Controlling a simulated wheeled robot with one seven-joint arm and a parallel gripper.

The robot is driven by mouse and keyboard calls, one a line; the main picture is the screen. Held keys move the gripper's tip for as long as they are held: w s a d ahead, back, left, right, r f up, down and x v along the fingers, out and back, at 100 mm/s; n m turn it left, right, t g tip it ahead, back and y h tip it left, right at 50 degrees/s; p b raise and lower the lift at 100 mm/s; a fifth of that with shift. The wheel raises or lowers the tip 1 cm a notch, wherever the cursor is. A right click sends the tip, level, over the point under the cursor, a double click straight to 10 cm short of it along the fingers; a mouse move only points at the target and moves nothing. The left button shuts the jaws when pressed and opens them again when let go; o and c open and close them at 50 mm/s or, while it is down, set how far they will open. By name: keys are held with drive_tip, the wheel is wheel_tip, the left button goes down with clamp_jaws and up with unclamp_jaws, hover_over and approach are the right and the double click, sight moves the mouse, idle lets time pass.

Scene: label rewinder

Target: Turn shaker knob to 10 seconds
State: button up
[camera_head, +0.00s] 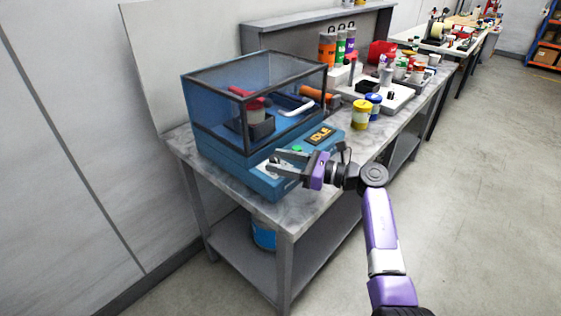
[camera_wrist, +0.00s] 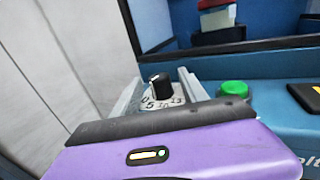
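The shaker (camera_head: 222,153) is a blue machine with a clear, dark-framed cover at the near end of the bench. Its black knob (camera_wrist: 159,82) stands on a white dial (camera_wrist: 162,102) marked 0, 5, 10 and 15. A small white mark shows on the knob, but I cannot tell which number it points at. My gripper (camera_head: 276,161) is over the front panel, open, with one finger on each side of the knob in the wrist view (camera_wrist: 158,88). I cannot tell whether either finger touches it. The purple gripper body hides the panel's lower part.
A green button (camera_wrist: 233,88) sits right of the knob; the display (camera_head: 321,135) reads IDLE. The cover's frame (camera_wrist: 250,45) rises behind the knob. Yellow (camera_head: 360,114) and blue (camera_head: 374,104) jars stand on the bench (camera_head: 370,139) beyond the shaker. Open floor lies to the right.

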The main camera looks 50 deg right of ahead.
drive_tip(key=shift+b+v, duration=0.8)
drive_tip(key=shift+v, duration=3.05)
drive_tip(key=shift+a, duration=0.1)
